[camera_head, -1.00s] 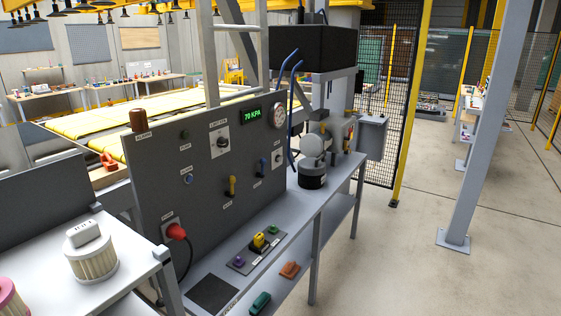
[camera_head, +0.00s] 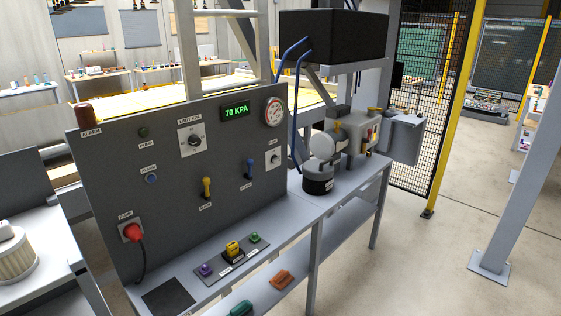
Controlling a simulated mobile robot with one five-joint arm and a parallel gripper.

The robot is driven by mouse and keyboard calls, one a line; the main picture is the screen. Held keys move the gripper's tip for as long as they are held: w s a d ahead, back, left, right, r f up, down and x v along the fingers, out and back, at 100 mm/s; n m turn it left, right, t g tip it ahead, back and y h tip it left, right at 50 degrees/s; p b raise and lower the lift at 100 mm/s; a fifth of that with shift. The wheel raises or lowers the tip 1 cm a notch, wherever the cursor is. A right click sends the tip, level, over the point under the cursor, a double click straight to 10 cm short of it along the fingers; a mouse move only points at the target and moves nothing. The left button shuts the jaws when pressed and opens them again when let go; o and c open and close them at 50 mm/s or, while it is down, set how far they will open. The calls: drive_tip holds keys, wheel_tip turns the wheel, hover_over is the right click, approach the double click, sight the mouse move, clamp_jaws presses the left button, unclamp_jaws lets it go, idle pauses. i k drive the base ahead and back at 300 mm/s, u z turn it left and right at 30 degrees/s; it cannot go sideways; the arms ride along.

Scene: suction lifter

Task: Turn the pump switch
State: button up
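A dark grey control panel (camera_head: 105,185) stands upright at the back of a bench. It carries a knob on a white plate (camera_head: 193,140), a smaller white plate with a dark knob (camera_head: 274,158), a yellow lever (camera_head: 207,187), a blue lever (camera_head: 249,168), a round blue button (camera_head: 151,178) and a red plug-like part (camera_head: 131,232) with a dark cable. Most labels are too small to read surely, so I cannot tell which control is the pump switch. A green display (camera_head: 235,112) reads 70 KPA beside a round gauge (camera_head: 273,112). My gripper is not in view.
A pump-like machine (camera_head: 350,135) and a dark canister (camera_head: 318,180) with blue hoses stand right of the panel. A small control block (camera_head: 233,252) lies on the bench. A white table (camera_head: 50,265) with a filter (camera_head: 14,255) stands left. Clear floor lies right.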

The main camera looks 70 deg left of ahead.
sight(275, 159)
drive_tip(key=z, duration=0.4)
drive_tip(key=k, duration=0.1)
drive_tip(key=u, duration=3.65)
drive_tip(key=i, duration=1)
drive_tip(key=u, duration=0.05)
